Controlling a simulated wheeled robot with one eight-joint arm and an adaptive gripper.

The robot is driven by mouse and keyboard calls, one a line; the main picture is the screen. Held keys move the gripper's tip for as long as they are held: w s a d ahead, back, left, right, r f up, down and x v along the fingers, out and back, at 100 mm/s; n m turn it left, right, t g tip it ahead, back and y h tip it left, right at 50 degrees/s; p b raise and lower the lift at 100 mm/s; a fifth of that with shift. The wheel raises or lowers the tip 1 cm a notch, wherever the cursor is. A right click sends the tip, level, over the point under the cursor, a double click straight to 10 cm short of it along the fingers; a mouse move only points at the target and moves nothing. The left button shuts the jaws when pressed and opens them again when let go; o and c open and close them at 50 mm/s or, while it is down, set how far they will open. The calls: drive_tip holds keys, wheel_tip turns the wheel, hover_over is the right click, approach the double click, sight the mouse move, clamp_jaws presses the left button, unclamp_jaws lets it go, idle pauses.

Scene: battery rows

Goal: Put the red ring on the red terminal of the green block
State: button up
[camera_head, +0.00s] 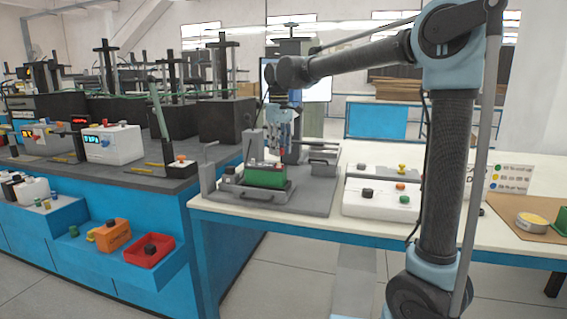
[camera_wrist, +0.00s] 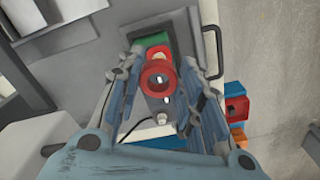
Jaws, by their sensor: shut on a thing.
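The green block (camera_head: 265,178) sits in a grey fixture on the white table, left of centre. In the wrist view a part of the green block (camera_wrist: 150,41) shows beyond the fingertips. My gripper (camera_head: 282,137) points down just above the block. In the wrist view my gripper (camera_wrist: 160,72) is shut on the red ring (camera_wrist: 147,80), which lies between its two fingers. The red terminal (camera_wrist: 158,53) appears just beyond the ring, on the block, and is partly covered. I cannot tell the height gap between ring and terminal.
The fixture (camera_head: 310,200) has a post and clamps close around the block. A white box with coloured knobs (camera_head: 383,201) stands to the right. The dark bench (camera_head: 120,180) with a red bin (camera_head: 150,254) at its front is on the left. Floor is clear between.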

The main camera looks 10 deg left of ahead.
drive_tip(key=shift+f, duration=2.4)
drive_tip(key=shift+f, duration=0.1)
drive_tip(key=o, duration=0.7)
drive_tip(key=shift+o, duration=0.2)
wheel_tip(320, 180, up, 12)
drive_tip(key=shift+s, duration=0.15)
